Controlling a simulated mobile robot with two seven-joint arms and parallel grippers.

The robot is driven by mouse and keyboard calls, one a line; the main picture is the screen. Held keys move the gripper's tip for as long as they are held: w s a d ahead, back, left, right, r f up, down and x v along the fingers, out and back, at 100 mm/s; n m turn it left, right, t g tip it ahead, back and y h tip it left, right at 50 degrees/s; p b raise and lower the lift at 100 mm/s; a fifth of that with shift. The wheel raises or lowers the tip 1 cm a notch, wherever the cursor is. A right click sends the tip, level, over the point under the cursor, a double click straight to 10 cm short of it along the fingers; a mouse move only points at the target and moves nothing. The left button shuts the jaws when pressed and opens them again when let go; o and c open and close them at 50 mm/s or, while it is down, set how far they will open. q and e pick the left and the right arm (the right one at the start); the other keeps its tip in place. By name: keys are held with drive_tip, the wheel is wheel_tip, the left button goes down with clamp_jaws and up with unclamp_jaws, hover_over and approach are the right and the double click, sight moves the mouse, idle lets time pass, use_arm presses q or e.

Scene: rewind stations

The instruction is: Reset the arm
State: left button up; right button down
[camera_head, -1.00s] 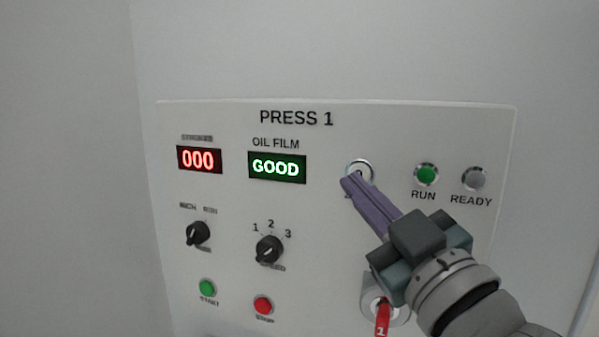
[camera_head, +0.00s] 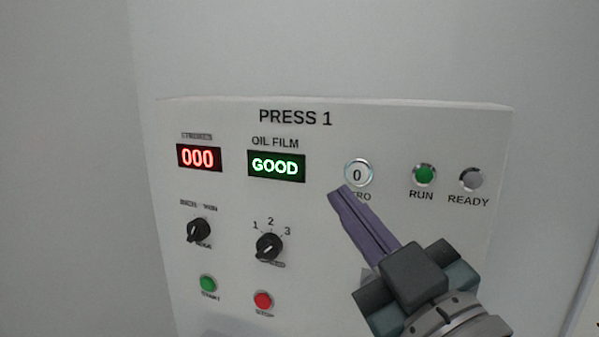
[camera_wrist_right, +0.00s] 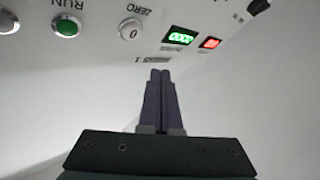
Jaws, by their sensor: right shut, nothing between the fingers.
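My right gripper (camera_head: 338,194) is shut and empty, with its purple fingers pointing up and left just below the ZERO button (camera_head: 358,174). The fingertips are clear of the button's face but overlap part of its label in the head view. In the right wrist view the shut fingers (camera_wrist_right: 160,76) show in the middle, below the green display, and the ZERO button (camera_wrist_right: 132,30) is to their upper left. The PRESS 1 panel (camera_head: 330,130) is pale grey. My left gripper is not in view.
The strokes display (camera_head: 199,158) reads 000 and the oil film display (camera_head: 276,166) reads GOOD. The RUN lamp (camera_head: 424,174) is green; the READY lamp (camera_head: 471,179) is grey. Two black knobs (camera_head: 199,230) (camera_head: 269,246), a green button (camera_head: 208,283) and a red button (camera_head: 263,301) sit lower left.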

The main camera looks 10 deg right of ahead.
drive_tip(key=s+d+f+m+g+h+p, duration=0.45)
drive_tip(key=s+d+f+g, duration=0.2)
drive_tip(key=f+g, duration=0.2)
drive_tip(key=s+f+g+y, duration=0.1)
drive_tip(key=s+f+g, duration=0.1)
drive_tip(key=s+g, duration=0.7)
drive_tip(key=s+m+p, duration=0.1)
drive_tip(key=s, duration=0.7)
drive_tip(key=shift+a+f, duration=0.2)
drive_tip(key=shift+a, duration=0.2)
